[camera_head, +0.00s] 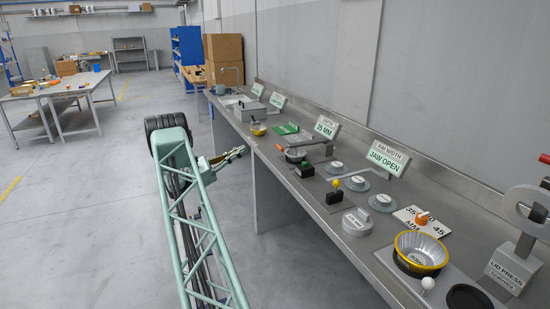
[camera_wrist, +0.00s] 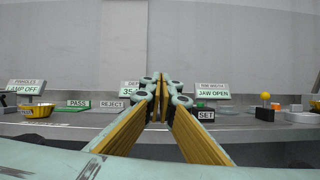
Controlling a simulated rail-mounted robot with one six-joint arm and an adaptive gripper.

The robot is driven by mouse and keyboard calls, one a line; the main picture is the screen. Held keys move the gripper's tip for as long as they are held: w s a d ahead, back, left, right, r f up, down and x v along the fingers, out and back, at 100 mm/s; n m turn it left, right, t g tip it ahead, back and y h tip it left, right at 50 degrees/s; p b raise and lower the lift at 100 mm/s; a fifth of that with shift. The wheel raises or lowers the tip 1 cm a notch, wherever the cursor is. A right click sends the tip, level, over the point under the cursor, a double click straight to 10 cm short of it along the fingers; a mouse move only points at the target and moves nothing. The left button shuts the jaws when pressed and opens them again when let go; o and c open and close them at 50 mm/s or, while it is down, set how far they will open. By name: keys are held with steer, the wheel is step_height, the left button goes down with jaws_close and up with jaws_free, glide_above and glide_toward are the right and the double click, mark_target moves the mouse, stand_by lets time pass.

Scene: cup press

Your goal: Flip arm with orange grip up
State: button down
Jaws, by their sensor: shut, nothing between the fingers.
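The arm (camera_head: 316,145) is a grey bar at the station with the "35 MM" sign, lying low and roughly level over a small round cup holder (camera_head: 295,156). A small orange grip (camera_head: 279,147) shows at its left end, near the bench's front edge. My gripper (camera_head: 242,150) is in front of the bench, left of the orange grip and apart from it. In the wrist view my gripper (camera_wrist: 160,79) points at the bench and wall with its fingers together and empty. It hides most of that station there, and I cannot make out the orange grip.
A black "SET" block (camera_head: 305,169) sits by the station, and a yellow-knobbed lever (camera_head: 335,190) stands nearer. A yellow-rimmed cup (camera_head: 421,250) and the lid press (camera_head: 515,262) are at the near end.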

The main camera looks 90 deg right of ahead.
steer(key=s+d+f+n+g+h, duration=0.1)
steer(key=s+d+f+g, duration=0.1)
steer(key=s+f, duration=0.6)
step_height(320, 180, down, 3)
steer(key=shift+d+r+h+b, duration=0.1)
steer(key=shift+d+h+b, duration=0.2)
steer(key=shift+d, duration=0.35)
